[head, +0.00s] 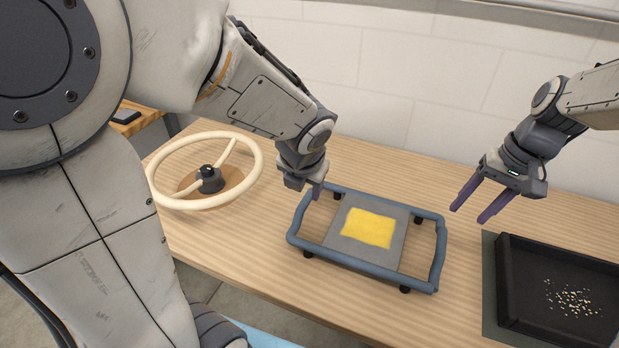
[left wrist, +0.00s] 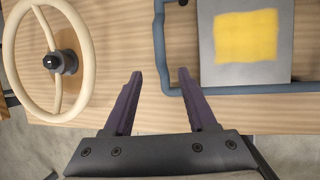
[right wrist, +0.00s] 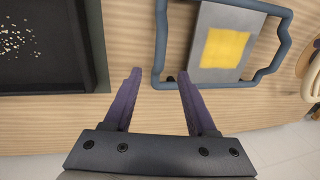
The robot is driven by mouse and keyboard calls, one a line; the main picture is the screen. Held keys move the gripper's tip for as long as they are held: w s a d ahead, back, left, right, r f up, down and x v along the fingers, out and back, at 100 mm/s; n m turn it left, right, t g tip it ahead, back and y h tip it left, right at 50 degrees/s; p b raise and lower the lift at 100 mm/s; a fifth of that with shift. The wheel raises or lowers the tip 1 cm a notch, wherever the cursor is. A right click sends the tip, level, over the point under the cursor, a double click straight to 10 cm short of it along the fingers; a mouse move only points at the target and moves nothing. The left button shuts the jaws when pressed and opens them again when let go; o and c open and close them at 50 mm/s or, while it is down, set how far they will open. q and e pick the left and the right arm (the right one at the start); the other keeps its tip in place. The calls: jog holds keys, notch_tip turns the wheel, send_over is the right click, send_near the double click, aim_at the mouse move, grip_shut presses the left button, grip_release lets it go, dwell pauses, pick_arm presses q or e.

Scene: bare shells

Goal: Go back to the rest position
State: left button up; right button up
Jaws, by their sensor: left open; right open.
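My left gripper (head: 312,188) hangs above the back left corner of a blue-framed rack. In the left wrist view its purple fingers (left wrist: 158,88) are spread with nothing between them. My right gripper (head: 472,208) hangs over the table between the rack and a black tray. In the right wrist view its fingers (right wrist: 160,88) are also apart and empty. Both grippers look clear of the things below, though the left one's gap to the rack's rail is hard to judge.
The blue rack (head: 437,250) carries a grey plate (head: 338,245) with a yellow patch (head: 368,228). A cream steering wheel (head: 253,172) stands at the table's left. The black tray (head: 507,275) with small multicoloured bits (head: 572,300) lies on the right. A pale block wall (head: 400,70) closes the back of the wooden table (head: 240,250).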

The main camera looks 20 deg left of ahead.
pick_arm(q)
jog(key=s+d+n+g+h, duration=0.1)
jog(key=s+d+n, duration=0.3)
jog(key=n, duration=0.6)
jog(key=s+d+n+g+h+p, duration=0.1)
jog(key=s+d+n, duration=0.3)
jog(key=s+n, duration=0.5)
jog(key=s+d+n+g, duration=0.2)
jog(key=s+d+n, duration=0.2)
jog(key=s+n, duration=0.3)
jog(key=shift+d+n+g+h+p, duration=0.3)
jog(key=shift+n+h, duration=0.1)
jog(key=shift+n, duration=1.5)
pick_arm(e)
jog(key=s+a+n, duration=0.4)
jog(key=s+a, duration=0.1)
jog(key=s, duration=0.7)
jog(key=s+a+n+h, duration=0.1)
jog(key=s+a+n, duration=0.3)
jog(key=s, duration=0.8)
jog(key=shift+s+a+f, duration=0.3)
jog(key=shift+s+a, duration=0.05)
jog(key=shift+a, duration=0.25)
